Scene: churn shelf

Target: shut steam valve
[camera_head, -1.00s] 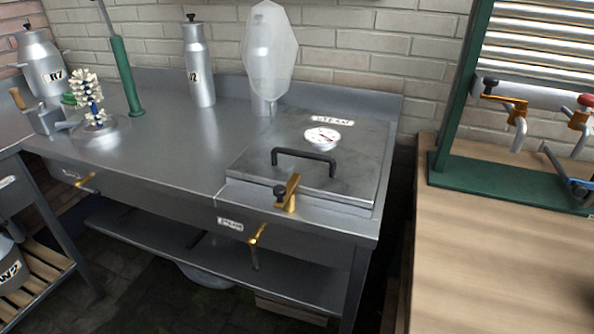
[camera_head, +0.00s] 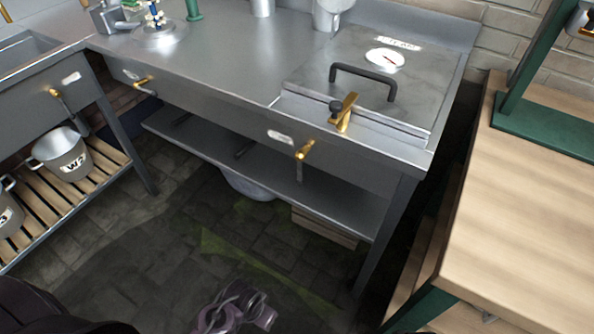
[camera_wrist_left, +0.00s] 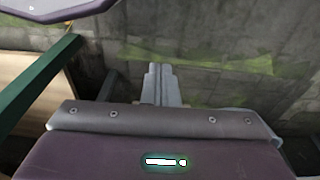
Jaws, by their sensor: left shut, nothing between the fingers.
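The steam valve is a brass lever tap (camera_head: 304,151) on the front panel of the steel bench, right of a small white label (camera_head: 280,138) too small to read now. A thin pipe hangs below the tap. Nothing touches the tap. My left gripper (camera_wrist_left: 158,70) shows in the left wrist view, its grey fingers together and empty, above the dark floor. In the head view, purple linked parts of mine (camera_head: 235,308) show at the bottom edge, low in front of the bench and well apart from the valve. My right gripper is not identifiable.
A steel lid (camera_head: 365,85) with black handle, gauge and brass clamp (camera_head: 343,112) tops the bench. Another brass tap (camera_head: 143,84) is farther left. A lower shelf (camera_head: 260,175) runs underneath. A wooden table (camera_head: 530,215) stands right. Floor in front is open.

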